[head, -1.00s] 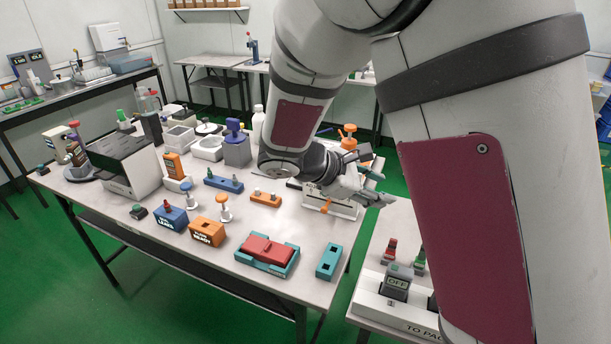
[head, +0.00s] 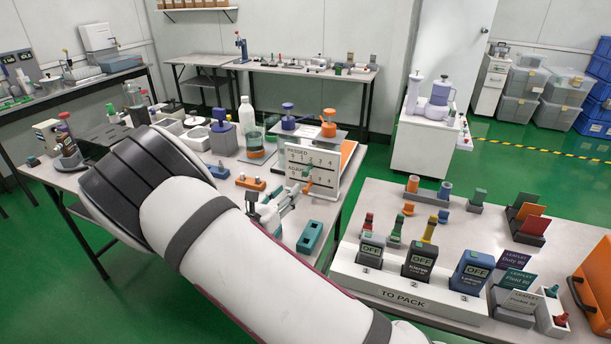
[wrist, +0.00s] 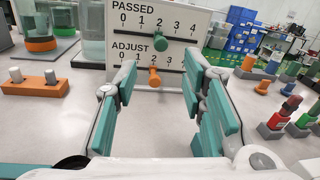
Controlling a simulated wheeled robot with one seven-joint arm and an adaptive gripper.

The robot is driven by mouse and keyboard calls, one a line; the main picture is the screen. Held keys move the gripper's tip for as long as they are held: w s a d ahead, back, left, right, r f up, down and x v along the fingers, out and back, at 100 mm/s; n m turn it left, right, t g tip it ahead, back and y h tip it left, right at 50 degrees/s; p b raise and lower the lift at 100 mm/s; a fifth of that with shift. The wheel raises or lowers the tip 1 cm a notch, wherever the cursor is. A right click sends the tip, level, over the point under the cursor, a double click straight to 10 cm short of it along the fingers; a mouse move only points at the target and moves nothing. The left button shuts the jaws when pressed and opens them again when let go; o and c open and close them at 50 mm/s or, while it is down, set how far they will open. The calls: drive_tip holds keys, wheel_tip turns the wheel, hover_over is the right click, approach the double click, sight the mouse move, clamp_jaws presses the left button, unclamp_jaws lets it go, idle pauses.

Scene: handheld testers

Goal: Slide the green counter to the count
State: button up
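The white counter board (head: 322,157) stands upright on the table, marked PASSED above and ADJUST below. In the wrist view, the green counter (wrist: 160,42) sits on the upper PASSED slot, by the 2. The orange counter (wrist: 154,78) sits on the lower ADJUST slot, also near the 2. My gripper (wrist: 160,72) is open and empty, its teal-padded fingers spread left and right in front of the board. Both counters show between the fingers and I see no contact. In the head view my gripper (head: 275,207) is in front of the board, partly hidden by my arm.
An orange block with two pegs (wrist: 35,83) stands left of my gripper. A jar with orange liquid (head: 256,146) stands behind-left of the board. A teal block (head: 310,237) lies near the table edge. The TO PACK tray (head: 400,296) with testers is on the right table.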

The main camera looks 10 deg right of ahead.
sight(304, 174)
drive_tip(key=x, duration=1.1)
drive_tip(key=shift+w+d+b, duration=0.1)
drive_tip(key=shift+d+b, duration=0.1)
drive_tip(key=shift+b, duration=0.2)
clamp_jaws()
